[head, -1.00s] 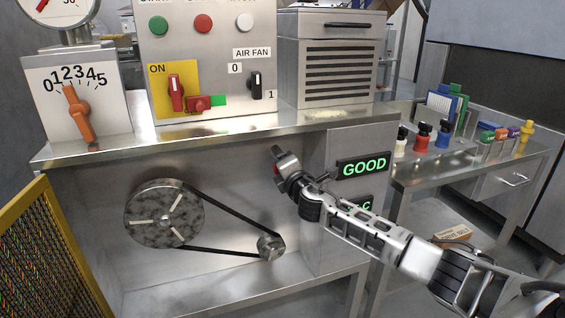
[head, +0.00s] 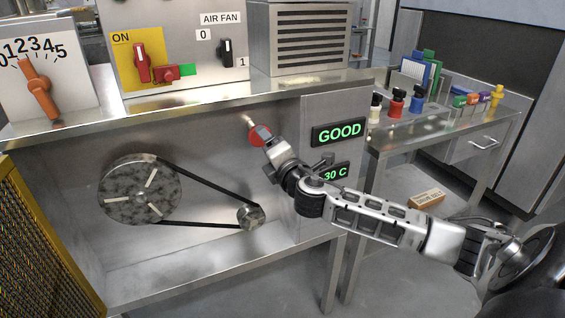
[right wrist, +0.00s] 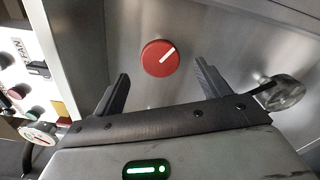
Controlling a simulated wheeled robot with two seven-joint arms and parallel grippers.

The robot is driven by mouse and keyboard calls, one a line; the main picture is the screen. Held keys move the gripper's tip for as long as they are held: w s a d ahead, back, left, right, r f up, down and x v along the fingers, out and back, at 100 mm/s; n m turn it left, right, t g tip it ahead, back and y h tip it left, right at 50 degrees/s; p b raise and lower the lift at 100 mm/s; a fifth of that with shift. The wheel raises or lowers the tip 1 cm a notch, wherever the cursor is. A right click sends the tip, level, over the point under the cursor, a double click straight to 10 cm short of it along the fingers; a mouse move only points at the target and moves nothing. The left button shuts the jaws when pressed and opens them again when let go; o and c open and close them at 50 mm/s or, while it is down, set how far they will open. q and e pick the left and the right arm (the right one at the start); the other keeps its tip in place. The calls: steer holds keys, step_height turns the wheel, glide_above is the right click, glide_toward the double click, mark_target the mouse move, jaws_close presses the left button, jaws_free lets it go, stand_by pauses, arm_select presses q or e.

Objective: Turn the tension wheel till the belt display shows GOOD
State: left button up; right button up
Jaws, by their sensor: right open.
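The tension wheel (head: 259,135) is a red disc on the metal panel below the counter. In the right wrist view the red wheel (right wrist: 160,58) shows whole, with a white mark pointing up and right. The belt display (head: 339,131) reads GOOD in green. My right gripper (head: 272,149) is in front of the wheel. In the right wrist view its two fingers (right wrist: 163,82) are spread apart on either side of and short of the wheel, with nothing between them. My left gripper is not in view.
A belt runs from a large pulley (head: 139,191) to a small pulley (head: 251,217), left of my right arm. A second display (head: 335,174) reads 30 C, partly covered. The metal counter (head: 200,98) lies above. A yellow mesh guard (head: 40,245) stands at left.

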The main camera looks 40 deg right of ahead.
steer(key=v, duration=0.7)
steer(key=shift+b, duration=0.3)
stand_by(0.3)
steer(key=s+a+f+m+g+y, duration=0.25)
steer(key=s+a+f, duration=0.2)
steer(key=f, duration=0.35)
steer(key=s+a+f+m+g+y, duration=0.1)
steer(key=s+a+f+m+g, duration=0.25)
steer(key=f, duration=0.55)
steer(key=s+a+f+m+y, duration=0.2)
steer(key=s+a+f+m, duration=0.2)
steer(key=a, duration=0.3)
steer(key=s+a+f+m+g+y, duration=0.1)
steer(key=s+a+f+m, duration=0.3)
steer(key=s+a+m, duration=0.2)
steer(key=shift+s+a+m+y, duration=0.35)
steer(key=shift+s+m, duration=0.35)
steer(key=shift+s, duration=0.15)
steer(key=shift+c, duration=0.3)
